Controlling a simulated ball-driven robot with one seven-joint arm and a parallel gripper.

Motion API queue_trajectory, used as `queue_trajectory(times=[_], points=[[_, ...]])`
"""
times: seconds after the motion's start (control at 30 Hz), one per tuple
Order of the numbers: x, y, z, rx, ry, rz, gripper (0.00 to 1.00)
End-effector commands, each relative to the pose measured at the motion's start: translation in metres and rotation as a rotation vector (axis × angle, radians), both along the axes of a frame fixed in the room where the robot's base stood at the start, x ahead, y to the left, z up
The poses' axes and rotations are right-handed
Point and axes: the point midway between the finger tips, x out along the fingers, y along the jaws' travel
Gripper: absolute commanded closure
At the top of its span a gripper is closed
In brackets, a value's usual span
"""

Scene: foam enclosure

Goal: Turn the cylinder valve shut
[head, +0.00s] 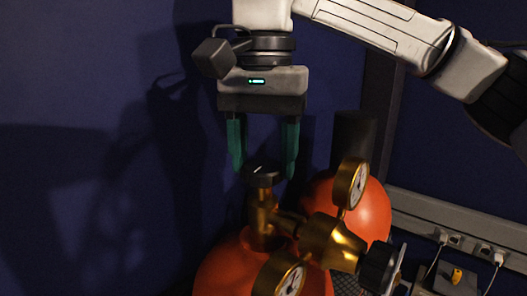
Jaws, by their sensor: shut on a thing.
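The cylinder valve stands upright on the top of an orange cylinder (215,275), with a brass body (262,218) and a black handwheel (262,177) that has a small white mark on it. My gripper (264,172) points straight down over the valve. Its two green fingers are on the left and right sides of the black handwheel, shut on it near their tips. The exact contact at the far side of the handwheel is hidden.
A brass regulator (335,240) with two gauges sticks out to the right of the valve, close to the right finger. A second orange cylinder (372,215) stands behind. A wall rail with sockets (450,240) and cables runs at the right. Blue wall is clear at left.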

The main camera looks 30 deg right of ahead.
Motion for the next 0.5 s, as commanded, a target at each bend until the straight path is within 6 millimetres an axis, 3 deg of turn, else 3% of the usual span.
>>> queue_trajectory(times=[0.27,0.5], points=[[-0.0006,-0.0012,0.0006,-0.003,0.002,-0.086,0.74],[-0.0007,-0.0013,0.001,0.0,0.001,-0.269,0.74]])
